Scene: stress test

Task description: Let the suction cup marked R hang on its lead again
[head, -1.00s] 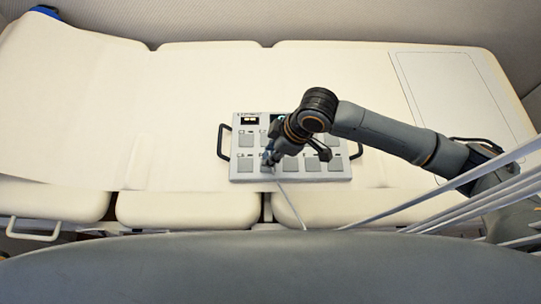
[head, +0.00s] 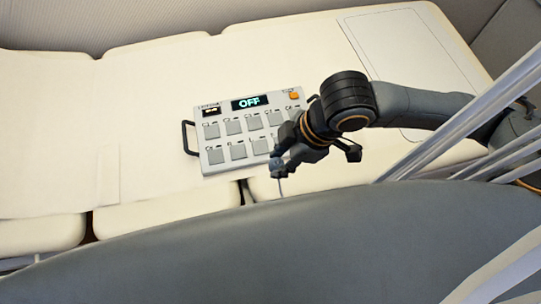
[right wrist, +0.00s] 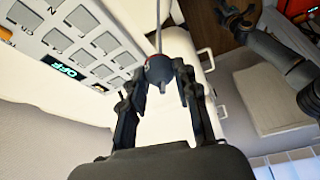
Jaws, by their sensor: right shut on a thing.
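A suction cup (right wrist: 158,70) with a dark body and a reddish band is between the fingertips of my right gripper (right wrist: 160,76). A thin pale lead (right wrist: 158,28) runs from the cup. In the head view the right gripper (head: 283,170) is shut on the small grey cup (head: 277,168), held near the front right corner of the control box. The lead (head: 280,188) runs down from it behind the dark grey edge. No R mark can be read on the cup. My left gripper (right wrist: 236,18) shows small and dark in the right wrist view; its jaw state is unclear.
The grey control box (head: 212,160) has several square pads and a display (head: 250,102) reading OFF. It lies on a cream padded couch (head: 130,110). A large dark grey curved surface (head: 250,245) fills the foreground. Several pale leads (head: 480,100) slant across the right.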

